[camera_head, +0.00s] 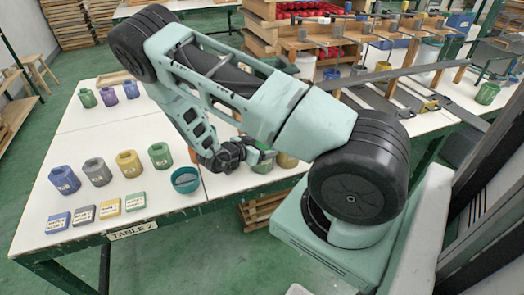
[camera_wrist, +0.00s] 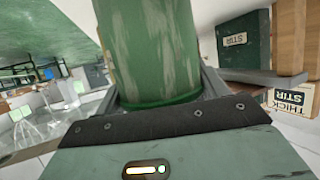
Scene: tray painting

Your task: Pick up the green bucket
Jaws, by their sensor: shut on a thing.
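The green bucket (camera_wrist: 150,50) fills the upper middle of the wrist view, with pale streaks on its side and a darker green lower band. My gripper (camera_wrist: 160,92) is shut on it; the bucket's top is out of that view. In the head view my gripper (camera_head: 254,152) is over the table's right part, beside a small patch of green, mostly hidden by my arm. I cannot tell there whether the bucket touches the table. Other green containers stand on the table, one in the front row (camera_head: 160,156) and one at the back left (camera_head: 88,98).
The white table (camera_head: 60,150) carries blue, grey and yellow pots (camera_head: 129,164), a teal bowl (camera_head: 185,181) and small labelled blocks (camera_head: 109,209) at its front edge. Shelving with tools (camera_head: 345,35) stands behind.

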